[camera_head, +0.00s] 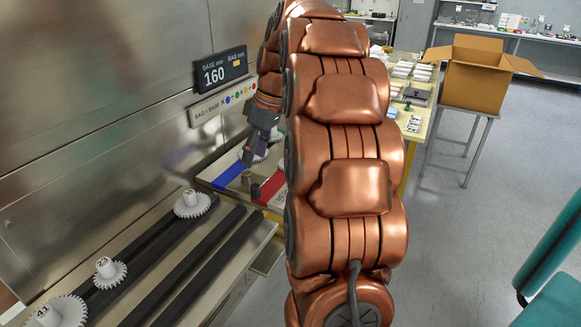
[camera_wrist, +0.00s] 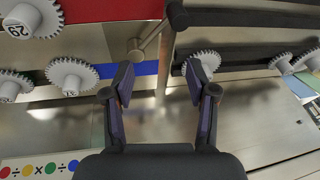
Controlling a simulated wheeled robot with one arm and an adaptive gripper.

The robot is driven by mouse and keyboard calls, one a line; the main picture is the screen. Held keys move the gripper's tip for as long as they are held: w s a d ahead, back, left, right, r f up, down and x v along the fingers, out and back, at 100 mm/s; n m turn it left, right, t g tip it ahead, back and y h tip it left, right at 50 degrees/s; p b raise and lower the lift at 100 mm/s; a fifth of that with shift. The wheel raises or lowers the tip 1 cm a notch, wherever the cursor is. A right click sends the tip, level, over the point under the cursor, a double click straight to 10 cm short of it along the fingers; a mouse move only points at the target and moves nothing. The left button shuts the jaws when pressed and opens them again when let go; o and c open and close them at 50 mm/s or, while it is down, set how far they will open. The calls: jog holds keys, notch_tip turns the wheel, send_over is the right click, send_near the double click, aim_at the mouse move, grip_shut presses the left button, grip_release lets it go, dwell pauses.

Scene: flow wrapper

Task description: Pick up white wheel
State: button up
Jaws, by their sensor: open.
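Several white toothed wheels with numbered hubs are in view. In the head view, white wheels (camera_head: 192,204) stand spaced along a dark rail at the left. Another white wheel shows partly behind my gripper (camera_head: 254,157). In the wrist view, my open, empty gripper (camera_wrist: 159,72) is over bare metal between two groups. One white wheel (camera_wrist: 202,65) is close beside the right fingertip, on a dark rail. Which wheel is meant cannot be told.
A grey post (camera_wrist: 135,50) rises ahead of the fingers, near the wheels. A cardboard box (camera_head: 474,75) stands on a table at the back right, beside a cluttered bench. My arm hides the middle.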

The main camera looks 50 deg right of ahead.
jog(key=d+n+t+b, duration=0.2)
jog(key=d, duration=1.4)
jog(key=shift+d+p+x, duration=0.2)
jog(key=shift+p+x, duration=0.9)
jog(key=shift+x, duration=3.15)
jog(key=shift+s+f, duration=0.15)
grip_shut()
